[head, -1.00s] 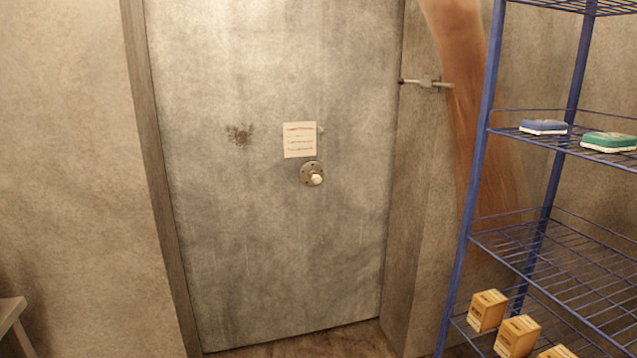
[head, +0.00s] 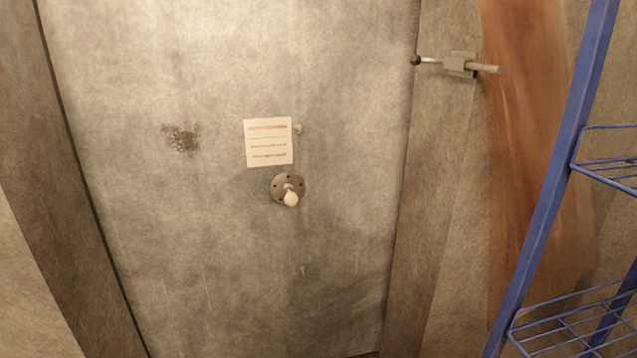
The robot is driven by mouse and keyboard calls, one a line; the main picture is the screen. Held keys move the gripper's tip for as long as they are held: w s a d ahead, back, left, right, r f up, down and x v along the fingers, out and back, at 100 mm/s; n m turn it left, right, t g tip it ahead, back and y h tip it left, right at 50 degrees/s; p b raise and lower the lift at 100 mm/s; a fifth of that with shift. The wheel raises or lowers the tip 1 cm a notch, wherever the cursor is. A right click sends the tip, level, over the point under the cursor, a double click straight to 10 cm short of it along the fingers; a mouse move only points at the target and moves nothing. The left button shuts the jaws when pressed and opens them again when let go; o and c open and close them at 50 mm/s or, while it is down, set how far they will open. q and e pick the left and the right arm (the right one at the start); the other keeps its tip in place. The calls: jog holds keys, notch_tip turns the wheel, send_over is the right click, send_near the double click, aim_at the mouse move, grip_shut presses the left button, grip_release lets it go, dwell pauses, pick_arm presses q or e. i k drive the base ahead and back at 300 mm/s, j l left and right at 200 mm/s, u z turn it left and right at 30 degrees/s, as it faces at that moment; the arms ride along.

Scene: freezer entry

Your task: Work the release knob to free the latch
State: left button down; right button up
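The release knob (head: 291,198) is a pale rounded knob on a dark round plate (head: 276,188) with small bolts, fixed near the middle of the grey metal door (head: 220,260). The latch (head: 459,64) is a metal bar through a block on the right door frame, with a dark ball end at the door's edge. The door looks closed in its frame. Neither of my grippers shows in the head view.
A paper notice (head: 268,142) is on the door just above the knob, with a small fitting (head: 297,129) beside it. A blue wire shelf rack (head: 555,190) stands at the right. The space before the door looks clear.

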aim_at(291, 199)
jog(key=i+l, duration=0.2)
jog(key=i, duration=0.2)
jog(key=i+l, duration=0.2)
jog(key=i, duration=0.2)
